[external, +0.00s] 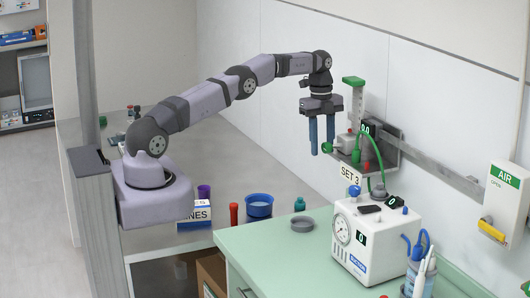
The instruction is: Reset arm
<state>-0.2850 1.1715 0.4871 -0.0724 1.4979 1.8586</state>
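My gripper (322,150) hangs from the outstretched arm, its two blue fingers pointing down.
A green-topped device (354,100) stands on the wall shelf by my gripper. A white suction unit (372,243) with a gauge stands on the green counter (270,265). A blue bowl (259,207) and a red bottle (234,215) stand left. An "AIR" box (504,200) hangs at right.

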